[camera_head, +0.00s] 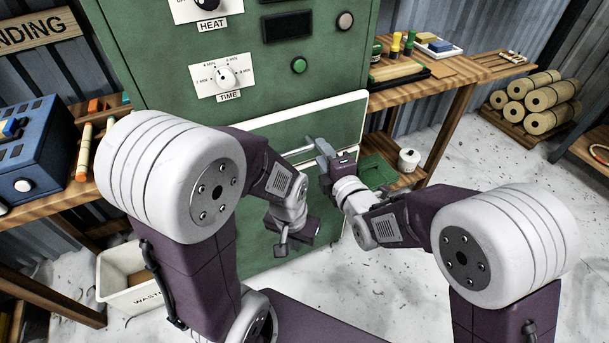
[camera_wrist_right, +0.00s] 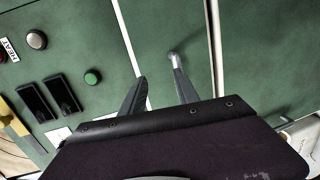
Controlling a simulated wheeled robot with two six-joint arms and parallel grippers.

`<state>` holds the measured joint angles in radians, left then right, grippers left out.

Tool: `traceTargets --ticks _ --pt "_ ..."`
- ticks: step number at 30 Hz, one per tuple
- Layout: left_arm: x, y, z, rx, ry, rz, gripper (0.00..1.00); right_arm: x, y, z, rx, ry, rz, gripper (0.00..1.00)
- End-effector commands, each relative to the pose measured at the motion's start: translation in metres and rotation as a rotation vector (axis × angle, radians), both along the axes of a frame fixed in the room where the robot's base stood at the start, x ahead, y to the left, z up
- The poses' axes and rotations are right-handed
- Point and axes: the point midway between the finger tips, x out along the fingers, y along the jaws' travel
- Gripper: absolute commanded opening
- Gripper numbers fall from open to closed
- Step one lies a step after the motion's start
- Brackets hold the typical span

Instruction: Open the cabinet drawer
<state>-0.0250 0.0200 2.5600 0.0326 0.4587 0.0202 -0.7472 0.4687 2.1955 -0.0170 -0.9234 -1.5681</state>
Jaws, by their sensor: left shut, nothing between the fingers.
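The green cabinet (camera_head: 185,123) has a drawer front (camera_head: 290,128) edged in white below its dials. My right gripper (camera_head: 318,150) is at the handle's right end. In the right wrist view its two fingers (camera_wrist_right: 158,75) stand apart, and the handle's end (camera_wrist_right: 173,57) shows by the right finger's tip. The rest of the handle is hidden there; I cannot tell if they touch. My left gripper (camera_head: 282,245) is shut and empty, lower down in front of the cabinet. The drawer looks closed.
A wooden bench (camera_head: 460,75) with tools stands right of the cabinet, with rolls (camera_head: 540,95) beyond. A blue box (camera_head: 35,145) sits on the left bench. A white waste bin (camera_head: 130,285) stands on the floor at left. The floor at right is mostly clear.

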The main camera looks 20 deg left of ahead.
Motion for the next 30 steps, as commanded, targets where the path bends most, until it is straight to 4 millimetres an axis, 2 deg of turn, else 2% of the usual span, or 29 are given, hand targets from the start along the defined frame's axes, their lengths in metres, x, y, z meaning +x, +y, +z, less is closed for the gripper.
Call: traceTargets --ticks 1,3,8,11,21,25,30 --pt "0.000 0.000 -0.016 0.000 -0.001 0.000 0.00 -0.017 0.017 -0.025 -0.011 0.012 0.045 0.37" --pt "0.000 0.000 -0.020 0.000 -0.001 0.000 0.00 -0.033 0.031 -0.036 -0.020 0.022 0.083 0.37" --pt "0.000 0.000 -0.018 0.000 -0.001 0.000 0.00 -0.043 0.040 -0.035 -0.021 0.024 0.106 0.37" --pt "0.000 0.000 -0.018 0.000 -0.001 0.000 0.00 -0.037 0.045 -0.036 -0.021 0.024 0.104 0.37" --pt "0.000 0.000 -0.022 0.000 -0.001 0.000 0.00 0.005 0.094 -0.051 -0.021 0.025 0.103 0.37" --pt "0.000 0.000 -0.023 0.000 -0.001 0.000 0.00 0.014 0.103 -0.053 -0.021 0.025 0.103 0.37" --pt "0.000 0.000 -0.023 0.000 -0.001 0.000 0.00 0.016 0.106 -0.053 -0.021 0.025 0.103 0.37"
